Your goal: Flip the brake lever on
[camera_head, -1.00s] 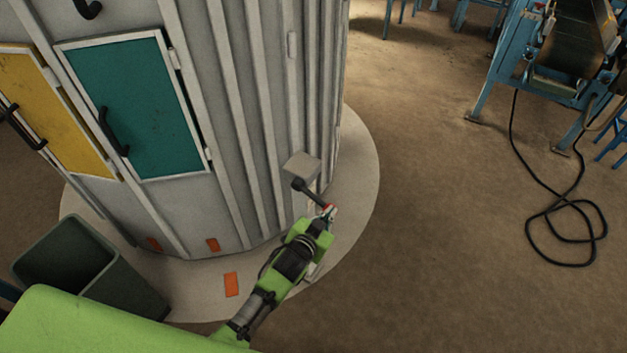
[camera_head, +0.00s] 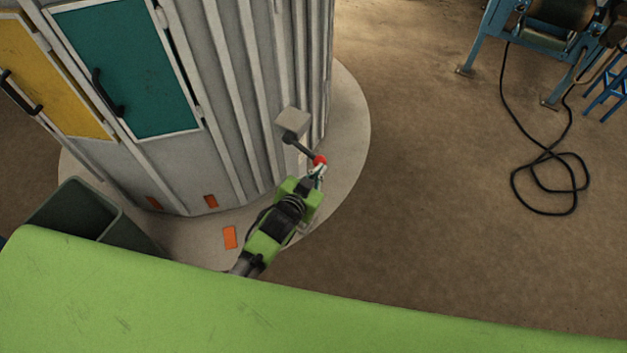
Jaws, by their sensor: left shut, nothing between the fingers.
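The brake lever (camera_head: 301,147) is a dark rod with a red knob (camera_head: 320,161) at its end. It comes out of a grey box (camera_head: 293,122) low on the side of the ribbed grey cabinet (camera_head: 236,100). The lever slants down to the right. My left gripper (camera_head: 318,176) is shut and empty, with its fingertips right at the underside of the red knob. I cannot tell whether they touch it. My right gripper is not in view.
The cabinet has a teal door (camera_head: 130,70) and a yellow door (camera_head: 45,80), and stands on a pale round base (camera_head: 345,125). A dark green bin (camera_head: 75,215) stands at the left. A black cable (camera_head: 545,160) lies on the floor at right. The floor between is clear.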

